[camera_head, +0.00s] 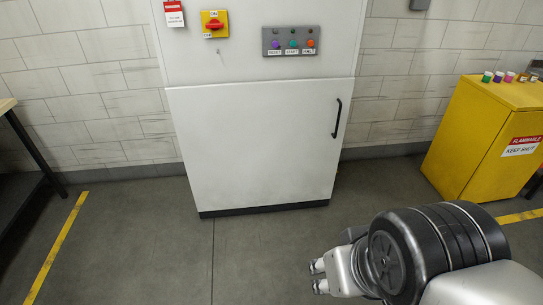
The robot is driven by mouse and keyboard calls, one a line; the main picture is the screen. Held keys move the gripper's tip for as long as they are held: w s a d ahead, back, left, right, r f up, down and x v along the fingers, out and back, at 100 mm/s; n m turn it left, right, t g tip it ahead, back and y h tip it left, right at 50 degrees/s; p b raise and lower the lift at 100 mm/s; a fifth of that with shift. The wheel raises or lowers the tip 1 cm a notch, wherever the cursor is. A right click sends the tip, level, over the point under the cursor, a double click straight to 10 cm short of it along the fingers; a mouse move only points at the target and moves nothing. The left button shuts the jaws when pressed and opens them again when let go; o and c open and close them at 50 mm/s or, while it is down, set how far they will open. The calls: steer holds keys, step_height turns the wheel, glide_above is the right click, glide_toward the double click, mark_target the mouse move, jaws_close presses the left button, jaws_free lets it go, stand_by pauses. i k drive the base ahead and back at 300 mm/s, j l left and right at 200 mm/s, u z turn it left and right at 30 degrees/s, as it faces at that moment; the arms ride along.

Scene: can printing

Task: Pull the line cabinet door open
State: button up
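The line cabinet (250,18) is a light grey cabinet against the back wall. Its white lower door (255,140) looks shut. A black vertical bar handle (338,118) sits near the door's upper right edge. My gripper (316,277) is low at the right of centre, in front of the cabinet and well apart from the handle. It points left. Its two fingertips show with a gap between them, and nothing is seen in it.
A red and yellow rotary switch (214,24), a grey button panel (290,41) and a red-topped tag (174,13) are on the upper cabinet. A yellow flammables cabinet (470,130) with small jars stands right. A dark table (30,150) stands left. Floor before the door is clear.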

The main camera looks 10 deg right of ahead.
mark_target(249, 144)
steer(key=i+j, duration=0.1)
steer(key=i, duration=0.6)
steer(key=i+z, duration=0.1)
steer(key=i, duration=0.6)
steer(key=i+j, duration=0.2)
steer(key=i, duration=0.45)
steer(key=l+z, duration=0.05)
